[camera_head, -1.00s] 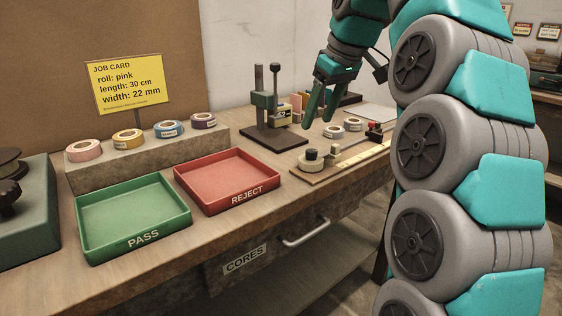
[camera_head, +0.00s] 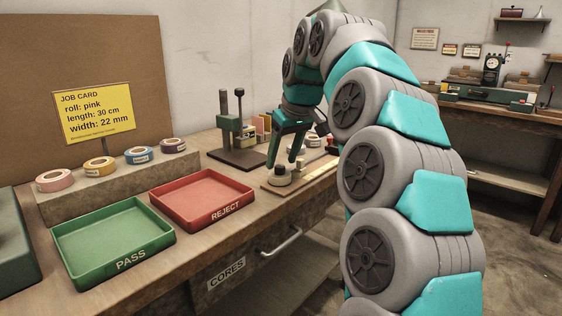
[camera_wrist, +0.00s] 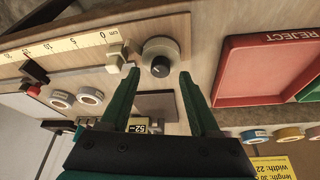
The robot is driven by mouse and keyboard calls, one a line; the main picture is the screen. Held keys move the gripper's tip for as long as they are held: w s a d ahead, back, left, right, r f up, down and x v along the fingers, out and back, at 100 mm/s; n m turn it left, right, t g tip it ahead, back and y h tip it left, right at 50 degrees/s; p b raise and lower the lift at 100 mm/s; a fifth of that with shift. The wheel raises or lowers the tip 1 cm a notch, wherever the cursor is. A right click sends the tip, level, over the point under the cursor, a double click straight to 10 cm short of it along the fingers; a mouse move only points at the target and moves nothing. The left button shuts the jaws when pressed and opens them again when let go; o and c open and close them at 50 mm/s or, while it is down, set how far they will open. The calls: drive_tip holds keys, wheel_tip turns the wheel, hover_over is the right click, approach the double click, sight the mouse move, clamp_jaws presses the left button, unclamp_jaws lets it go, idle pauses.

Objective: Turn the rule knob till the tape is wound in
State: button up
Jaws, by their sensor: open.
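The rule knob (camera_wrist: 160,64) is a round, pale grey disc with a dark centre, on the wooden rule board (camera_wrist: 165,28) near the scale's 0 end. It also shows in the head view (camera_head: 281,178). A pale block (camera_wrist: 117,56) stands beside it at the 0 mark of the yellowish rule (camera_wrist: 62,44). My gripper (camera_wrist: 159,78) is open and empty, its green fingers pointing down above the knob, one towards each side of it. In the head view my gripper (camera_head: 283,164) is over the board's near end. I cannot make out any drawn-out tape.
A red REJECT tray (camera_head: 202,221) and green PASS tray (camera_head: 72,275) lie left of the board. A dark stand with upright posts (camera_head: 228,126) is behind it. Tape rolls (camera_wrist: 62,98) sit near the rule. A yellow job card (camera_head: 92,112) stands above a ledge with several rolls.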

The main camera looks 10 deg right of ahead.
drive_tip(key=shift+x, duration=0.85)
drive_tip(key=shift+c, duration=0.3)
clamp_jaws()
